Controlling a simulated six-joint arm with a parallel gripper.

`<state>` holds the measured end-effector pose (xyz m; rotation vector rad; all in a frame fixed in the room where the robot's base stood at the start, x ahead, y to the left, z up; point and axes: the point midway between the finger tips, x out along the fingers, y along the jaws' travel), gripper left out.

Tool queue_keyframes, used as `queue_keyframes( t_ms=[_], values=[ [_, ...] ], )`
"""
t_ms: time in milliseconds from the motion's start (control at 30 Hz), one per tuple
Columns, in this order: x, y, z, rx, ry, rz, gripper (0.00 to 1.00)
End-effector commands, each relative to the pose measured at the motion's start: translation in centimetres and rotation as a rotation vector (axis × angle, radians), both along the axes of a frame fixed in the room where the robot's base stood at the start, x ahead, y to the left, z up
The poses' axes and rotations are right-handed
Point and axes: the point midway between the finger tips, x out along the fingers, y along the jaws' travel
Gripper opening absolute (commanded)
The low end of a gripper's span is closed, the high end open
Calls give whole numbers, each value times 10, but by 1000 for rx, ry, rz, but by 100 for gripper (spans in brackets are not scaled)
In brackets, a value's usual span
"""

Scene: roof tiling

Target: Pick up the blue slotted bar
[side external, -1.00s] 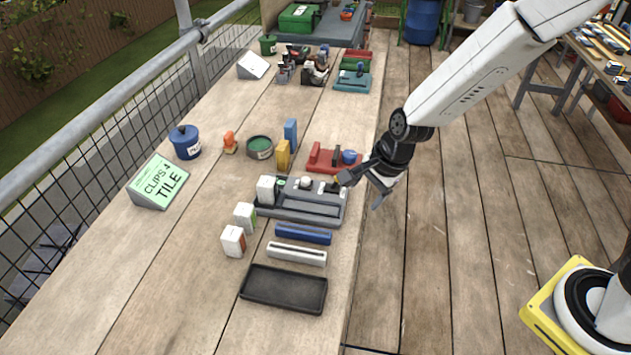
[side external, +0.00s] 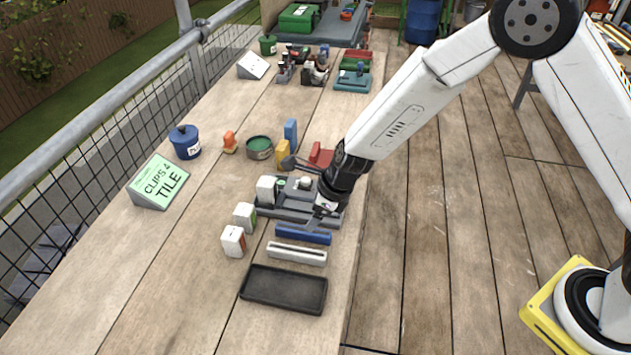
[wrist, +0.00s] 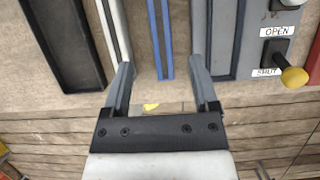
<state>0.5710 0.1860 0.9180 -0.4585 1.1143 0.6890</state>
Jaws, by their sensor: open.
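The blue slotted bar (side external: 303,233) lies on the wooden bench between the white slotted bar (side external: 297,253) and the grey fixture (side external: 270,209). In the wrist view the blue bar (wrist: 160,38) runs up the picture, with a dark slot along its length. My gripper (wrist: 162,75) is open and empty, its two fingers spread to either side of the near end of the blue bar in that view. In the side view my gripper (side external: 322,211) is over the right part of the grey fixture, just behind the bar. The height of the fingertips above the bench is hard to tell.
A black tray (side external: 284,289) lies in front of the white bar. White blocks (side external: 233,242) stand to the left. The grey fixture carries OPEN and SHUT labels and a yellow knob (wrist: 294,77). The bench edge is close on the right.

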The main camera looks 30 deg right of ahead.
Motion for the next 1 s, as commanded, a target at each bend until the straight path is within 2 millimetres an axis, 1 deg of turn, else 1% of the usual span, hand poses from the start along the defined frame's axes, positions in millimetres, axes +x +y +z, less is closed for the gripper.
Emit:
queue_keyframes(
  t_ms=[300,567,733,1000],
  values=[
    [5,5,-19,-1,0,2,76],
    [6,6,-22,-2,0,3,76],
    [8,8,-27,-2,0,4,76],
    [16,15,-49,-2,1,3,76]
  ],
)
